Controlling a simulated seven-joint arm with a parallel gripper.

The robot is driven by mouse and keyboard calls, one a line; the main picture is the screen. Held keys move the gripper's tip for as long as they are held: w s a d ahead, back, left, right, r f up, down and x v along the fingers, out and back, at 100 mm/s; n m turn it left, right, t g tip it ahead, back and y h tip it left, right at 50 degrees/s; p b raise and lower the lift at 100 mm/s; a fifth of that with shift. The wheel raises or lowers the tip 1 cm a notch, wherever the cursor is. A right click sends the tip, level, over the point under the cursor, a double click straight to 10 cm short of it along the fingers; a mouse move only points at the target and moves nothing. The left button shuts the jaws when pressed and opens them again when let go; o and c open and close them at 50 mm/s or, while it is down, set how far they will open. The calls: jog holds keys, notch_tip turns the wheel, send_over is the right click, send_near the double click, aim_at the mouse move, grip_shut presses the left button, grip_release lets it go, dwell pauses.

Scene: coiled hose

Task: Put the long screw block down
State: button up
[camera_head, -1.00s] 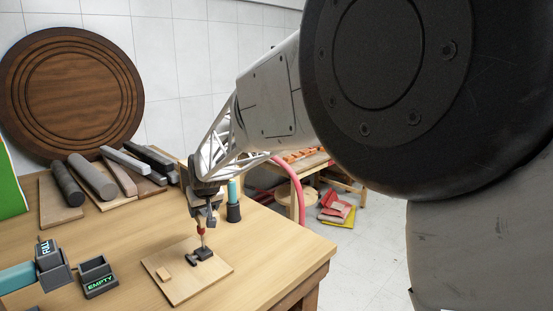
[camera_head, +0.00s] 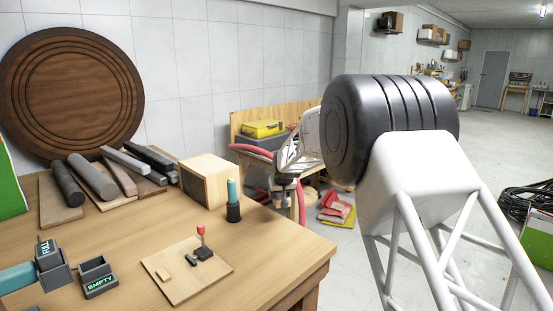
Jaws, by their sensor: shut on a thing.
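My gripper (camera_head: 286,181) is small and far off, to the right of the table's teal-topped cylinder. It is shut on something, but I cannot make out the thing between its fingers. A small dark block (camera_head: 204,253) with an upright stem and red knob (camera_head: 200,229) stands on a thin wooden board (camera_head: 176,288) on the table. The gripper is well apart from it. A small grey piece (camera_head: 191,260) lies beside the dark block, and a small wooden block (camera_head: 164,275) lies on the board's left part. I cannot tell which thing is the long screw block.
The wooden table (camera_head: 262,268) has free room right of the board. A teal-topped cylinder (camera_head: 233,205) and a wooden box (camera_head: 206,181) stand behind. An EMPTY bin (camera_head: 97,278) and a FULL bin (camera_head: 50,262) stand left. Bars lie at the back.

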jog(key=w+d+f+m, duration=0.1)
jog(key=w+d+f, duration=0.3)
jog(key=d+f, duration=0.3)
jog(key=w+d+f+m+h, duration=0.1)
jog(key=w+d+f+m, duration=0.1)
jog(key=w+d+f, duration=0.2)
jog(key=d+f, duration=0.3)
jog(key=d, duration=0.3)
jog(key=shift+w+h, duration=0.3)
jog(key=shift+a, duration=0.1)
